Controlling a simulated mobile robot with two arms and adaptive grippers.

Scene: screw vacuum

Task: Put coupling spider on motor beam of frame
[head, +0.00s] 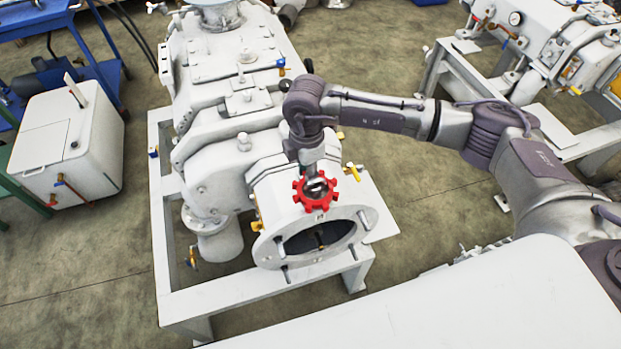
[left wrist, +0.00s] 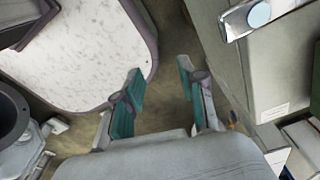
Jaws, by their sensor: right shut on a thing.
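The coupling spider (head: 300,196) is a red, toothed ring in the head view, in front of the pump's round flange housing. My right gripper (head: 318,183) is shut on it, with the fingers at the ring's centre. I cannot tell whether the spider touches the housing. The white frame (head: 162,240) carries the machine; which of its bars is the motor beam I cannot tell. My left gripper (left wrist: 160,70) is open and empty in the left wrist view, its teal pads apart.
The flange opening (head: 322,238) faces forward just below the spider, with bolts around its rim. A white cabinet (head: 70,140) stands at the left. A second white machine (head: 550,45) is at the upper right. Bare floor (head: 420,215) lies right of the frame.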

